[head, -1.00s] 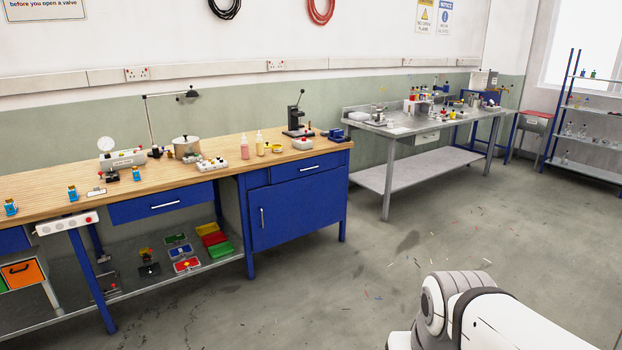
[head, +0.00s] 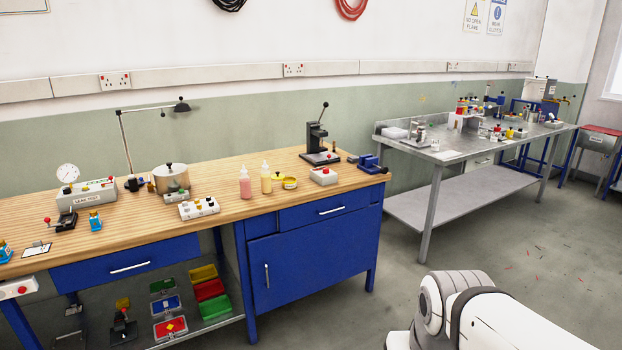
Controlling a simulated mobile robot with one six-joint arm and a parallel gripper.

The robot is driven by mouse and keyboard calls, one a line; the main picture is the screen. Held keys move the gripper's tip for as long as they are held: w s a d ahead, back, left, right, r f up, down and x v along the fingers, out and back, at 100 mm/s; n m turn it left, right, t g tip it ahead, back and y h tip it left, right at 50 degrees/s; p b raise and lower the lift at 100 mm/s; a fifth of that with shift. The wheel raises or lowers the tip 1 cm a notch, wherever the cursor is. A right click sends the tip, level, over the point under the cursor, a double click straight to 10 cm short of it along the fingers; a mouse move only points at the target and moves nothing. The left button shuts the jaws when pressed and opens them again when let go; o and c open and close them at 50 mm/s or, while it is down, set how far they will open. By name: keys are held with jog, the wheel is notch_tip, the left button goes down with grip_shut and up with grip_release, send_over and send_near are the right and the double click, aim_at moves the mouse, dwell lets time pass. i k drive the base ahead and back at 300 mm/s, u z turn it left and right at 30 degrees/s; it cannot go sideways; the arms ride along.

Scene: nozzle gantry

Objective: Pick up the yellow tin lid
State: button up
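A small round yellow tin (head: 289,184) stands on the wooden top of the blue workbench, just right of a bottle with yellow contents. A smaller yellow piece shows at its left side. At this size I cannot tell whether either is the tin lid or whether a lid sits on the tin. My gripper is out of view. Only a white and grey part of my own arm shows at the lower right, well away from the bench top.
Beside the tin stand a pink bottle (head: 245,184), a yellow bottle (head: 266,179), a white box with a red knob (head: 323,176) and a black lever press (head: 318,146). A metal pot (head: 171,177) is further left. Open floor (head: 530,260) lies right of the blue cabinet (head: 315,255).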

aim_at(277, 176)
jog(key=u, duration=0.1)
jog(key=i, duration=3.25)
jog(key=u, duration=0.1)
